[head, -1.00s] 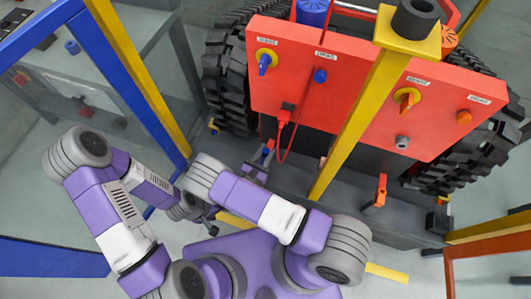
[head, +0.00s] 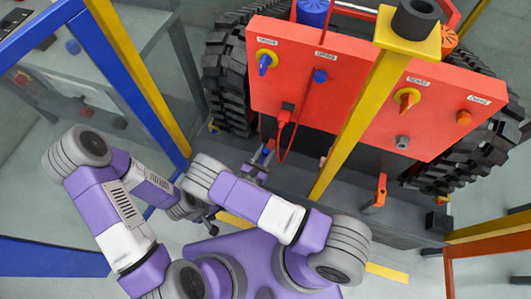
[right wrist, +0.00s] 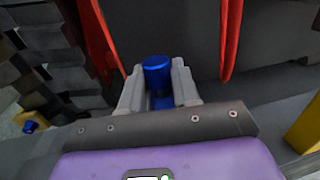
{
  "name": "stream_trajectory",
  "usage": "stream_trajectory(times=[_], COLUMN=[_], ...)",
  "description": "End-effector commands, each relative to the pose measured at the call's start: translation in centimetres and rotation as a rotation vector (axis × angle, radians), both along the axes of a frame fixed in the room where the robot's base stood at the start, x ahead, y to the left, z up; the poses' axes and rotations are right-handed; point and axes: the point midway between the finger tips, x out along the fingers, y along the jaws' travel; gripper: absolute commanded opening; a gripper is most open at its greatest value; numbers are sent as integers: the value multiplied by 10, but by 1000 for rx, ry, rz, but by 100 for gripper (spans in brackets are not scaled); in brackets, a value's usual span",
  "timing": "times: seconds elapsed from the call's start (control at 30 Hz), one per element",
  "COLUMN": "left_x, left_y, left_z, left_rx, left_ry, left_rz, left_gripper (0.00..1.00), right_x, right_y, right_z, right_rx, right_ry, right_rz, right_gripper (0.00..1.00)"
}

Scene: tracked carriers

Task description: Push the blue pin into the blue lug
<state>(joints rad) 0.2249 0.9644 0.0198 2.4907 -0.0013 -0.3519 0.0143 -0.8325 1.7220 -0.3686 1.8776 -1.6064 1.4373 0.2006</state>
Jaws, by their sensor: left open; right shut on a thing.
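My right gripper (head: 258,170) is low in front of the red panel's left half. In the right wrist view its two fingers (right wrist: 158,88) are shut on a blue cylindrical piece, which looks like the blue pin (right wrist: 157,64). In the head view a small blue piece shows at the gripper's tip; I cannot tell there whether it is pin or lug. The blue lug is not clearly made out, and how far the pin sits in it cannot be seen. My left gripper (head: 211,224) is open, lower left of the right one and apart from it.
The red panel (head: 340,110) carries blue and orange knobs. A red cable (head: 289,145) hangs close to my right gripper. A yellow post (head: 362,118) stands to its right. An orange bracket (head: 380,190) stands further right. Black tracks (head: 229,85) flank the panel.

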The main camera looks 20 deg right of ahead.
Motion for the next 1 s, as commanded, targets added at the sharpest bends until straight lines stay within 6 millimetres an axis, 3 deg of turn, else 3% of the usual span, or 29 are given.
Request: stream_trajectory(times=[0.03, 0.17, 0.2, 0.4, 0.83, 1.0], left_x=[0, 0, 0, 0, 0, 0], left_y=[0, 0, 0, 0, 0, 0], left_z=[-1, -1, -1, -1, -1, 9], left_rx=[0, 0, 0, 0, 0, 0], left_ry=[0, 0, 0, 0, 0, 0], left_rz=[0, 0, 0, 0, 0, 0], left_gripper=[57, 57, 57, 57, 57, 57], right_x=[-5, -5, -5, -5, -7, -5], right_y=[-1, -1, -1, -2, -4, -3], right_z=[-11, -12, -12, -12, -10, 11], right_rx=[15, 15, 15, 14, 11, 9], right_ry=[27, 27, 27, 28, 30, 23], right_rz=[-5, -6, -6, -9, -15, -11], right_gripper=[0, 0, 34, 60, 60, 60])
